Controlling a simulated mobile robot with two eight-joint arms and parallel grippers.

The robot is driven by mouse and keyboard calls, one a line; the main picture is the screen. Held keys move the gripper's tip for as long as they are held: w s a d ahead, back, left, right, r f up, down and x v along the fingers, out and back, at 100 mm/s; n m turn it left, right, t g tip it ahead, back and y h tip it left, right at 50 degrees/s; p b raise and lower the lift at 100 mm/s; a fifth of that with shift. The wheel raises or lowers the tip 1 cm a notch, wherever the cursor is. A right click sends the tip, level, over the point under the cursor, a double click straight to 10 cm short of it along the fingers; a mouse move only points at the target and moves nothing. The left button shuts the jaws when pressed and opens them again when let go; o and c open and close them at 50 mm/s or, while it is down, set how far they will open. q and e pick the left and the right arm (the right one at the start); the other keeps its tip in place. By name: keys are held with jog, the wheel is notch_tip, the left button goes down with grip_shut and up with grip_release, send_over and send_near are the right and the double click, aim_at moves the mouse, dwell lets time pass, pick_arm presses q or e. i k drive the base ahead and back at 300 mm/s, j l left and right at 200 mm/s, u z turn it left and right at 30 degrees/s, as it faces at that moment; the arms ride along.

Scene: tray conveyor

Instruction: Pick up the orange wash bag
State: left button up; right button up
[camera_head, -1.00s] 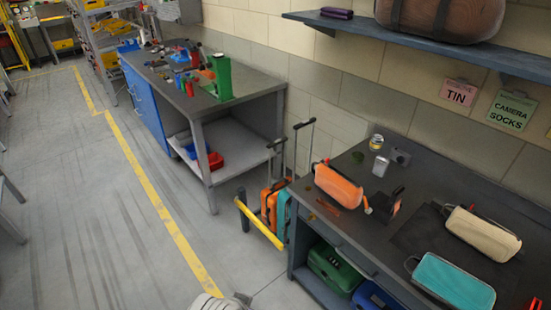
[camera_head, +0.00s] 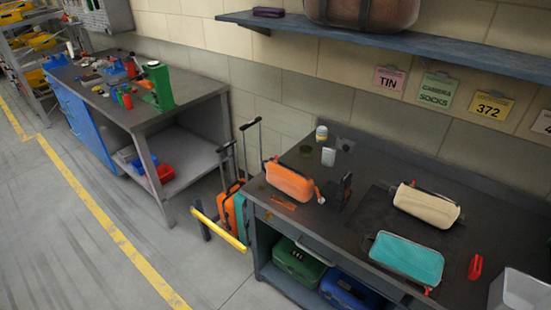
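The orange wash bag (camera_head: 289,182) sits on the dark workbench (camera_head: 305,226), near its left end. It is an elongated pouch with a small tab at its right end. A cream wash bag (camera_head: 426,205) and a teal wash bag (camera_head: 406,257) lie further right on the same bench. Neither of my grippers shows in the head view.
A black stand (camera_head: 340,192) is just right of the orange bag, with small jars behind. A red item (camera_head: 475,267) and a pale bin (camera_head: 518,292) are at right. A shelf (camera_head: 420,49) overhangs the bench. A cart with a yellow bar (camera_head: 219,226) stands left.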

aim_at(296, 184)
jog(key=i+j+z, duration=0.15)
jog(key=z, duration=0.6)
jog(key=i+j+z, duration=0.15)
jog(key=j, duration=0.2)
jog(key=j+z, duration=0.15)
jog(key=j, duration=0.15)
jog(key=i+j+z, duration=0.15)
jog(key=j, duration=0.2)
